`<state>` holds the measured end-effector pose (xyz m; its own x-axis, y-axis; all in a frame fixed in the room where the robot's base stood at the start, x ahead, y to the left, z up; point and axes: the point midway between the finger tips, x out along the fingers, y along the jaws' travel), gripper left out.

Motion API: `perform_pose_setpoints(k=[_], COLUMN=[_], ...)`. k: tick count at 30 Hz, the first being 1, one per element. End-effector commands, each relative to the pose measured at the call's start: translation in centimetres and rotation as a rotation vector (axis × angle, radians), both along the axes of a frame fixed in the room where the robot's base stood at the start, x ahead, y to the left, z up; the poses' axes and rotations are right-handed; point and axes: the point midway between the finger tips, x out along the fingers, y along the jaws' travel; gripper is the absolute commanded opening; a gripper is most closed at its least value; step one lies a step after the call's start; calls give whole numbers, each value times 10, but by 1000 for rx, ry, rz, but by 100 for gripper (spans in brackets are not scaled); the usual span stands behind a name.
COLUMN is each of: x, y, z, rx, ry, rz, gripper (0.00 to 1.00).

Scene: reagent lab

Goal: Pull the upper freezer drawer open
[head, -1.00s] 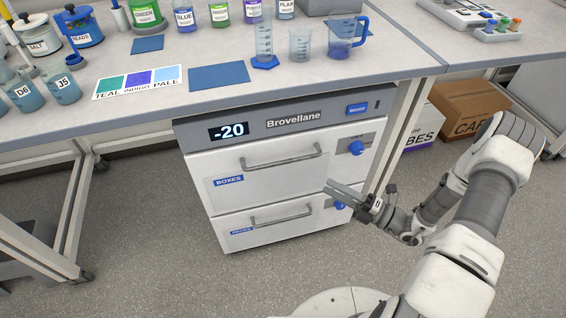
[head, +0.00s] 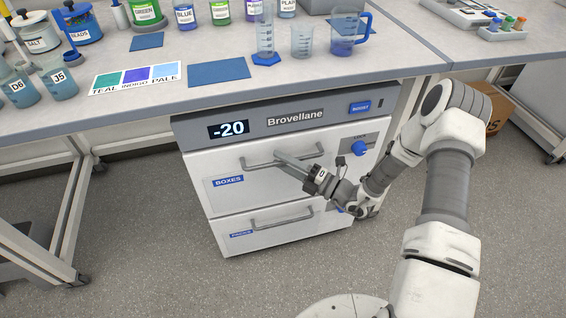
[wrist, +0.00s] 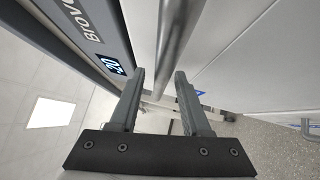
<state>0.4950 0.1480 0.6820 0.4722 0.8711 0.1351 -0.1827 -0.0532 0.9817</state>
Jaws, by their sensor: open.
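The freezer (head: 250,125) stands under the bench with a grey top panel, a -20 display and two white drawers. The upper drawer (head: 220,168), labelled BOXES, is shut. Its grey bar handle (head: 257,163) runs across the front; it also shows in the wrist view (wrist: 172,40). My gripper (head: 280,158) is at the handle's middle in the head view. In the wrist view my gripper (wrist: 160,75) is open, and the bar lies ahead in line with the gap between the fingers. I cannot tell whether the fingers touch the bar.
The lower drawer (head: 300,232) is shut, with its own handle (head: 283,218). The bench top (head: 300,82) overhangs the freezer and holds beakers and jars. The floor in front is clear.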

Motion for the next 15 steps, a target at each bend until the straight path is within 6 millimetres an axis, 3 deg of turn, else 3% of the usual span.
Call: perform_pose_setpoints(k=[6, 14, 15], x=[0, 0, 0], y=[0, 0, 0], z=[0, 0, 0], rx=[0, 0, 0], ry=[0, 0, 0], rz=[0, 0, 0], gripper=[47, 2, 0])
